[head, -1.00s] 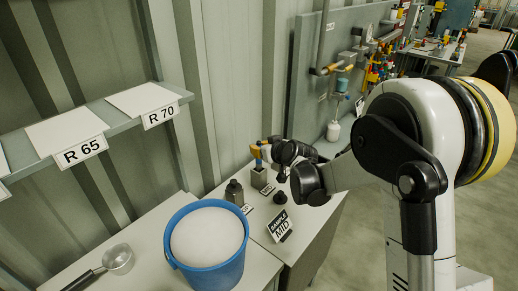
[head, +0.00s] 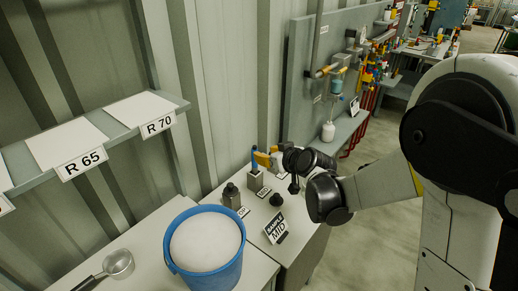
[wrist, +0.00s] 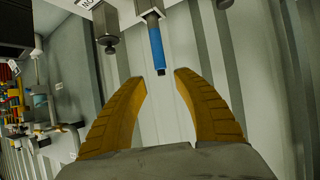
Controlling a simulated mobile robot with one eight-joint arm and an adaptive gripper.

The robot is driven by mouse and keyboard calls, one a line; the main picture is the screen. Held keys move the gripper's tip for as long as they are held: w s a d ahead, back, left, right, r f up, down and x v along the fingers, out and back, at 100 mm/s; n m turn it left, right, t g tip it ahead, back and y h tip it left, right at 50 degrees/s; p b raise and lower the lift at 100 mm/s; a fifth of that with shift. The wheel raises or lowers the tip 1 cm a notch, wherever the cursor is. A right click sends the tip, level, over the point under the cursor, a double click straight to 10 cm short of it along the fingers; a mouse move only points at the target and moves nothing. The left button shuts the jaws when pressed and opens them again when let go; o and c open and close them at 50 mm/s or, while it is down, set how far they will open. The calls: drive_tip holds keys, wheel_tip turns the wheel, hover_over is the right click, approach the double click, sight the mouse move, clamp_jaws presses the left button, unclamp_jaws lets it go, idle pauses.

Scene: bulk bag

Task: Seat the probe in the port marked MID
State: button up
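The probe with a blue handle (head: 254,159) stands upright in a small grey block (head: 255,181) on the bench by the wall. In the wrist view the blue handle (wrist: 156,42) lies just beyond the fingertips, in line with the gap between them. My gripper (wrist: 158,75) has its two yellow fingers apart, with nothing between them. In the head view my gripper (head: 266,159) is right beside the blue handle; contact cannot be told. A card reading SAMPLE MID (head: 276,229) leans on the bench front.
A dark bottle-like piece (head: 231,196) and a black knob-like piece (head: 276,199) stand on the bench near the probe. A blue bucket of white material (head: 174,267) and a metal scoop (head: 118,264) are nearer. A shelf (head: 95,146) with R 65 and R 70 labels is left.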

drive_tip(key=s+d+r+m+g+h, duration=0.1)
drive_tip(key=s+d+r, duration=0.3)
drive_tip(key=s, duration=0.4)
drive_tip(key=s+d+r+m+g+h, duration=0.1)
drive_tip(key=s+d+r+h, duration=0.1)
drive_tip(key=s+d+r, duration=0.4)
drive_tip(key=s+d+f+m+g+h, duration=0.1)
drive_tip(key=s+d, duration=0.3)
drive_tip(key=s, duration=0.5)
drive_tip(key=s+d+f+m+h, duration=0.2)
drive_tip(key=s+d, duration=0.1)
drive_tip(key=s, duration=0.6)
drive_tip(key=shift+d+f+m+g, duration=0.35)
drive_tip(key=shift+m+g, duration=0.05)
drive_tip(key=shift+w+a, duration=0.1)
drive_tip(key=shift+a, duration=0.05)
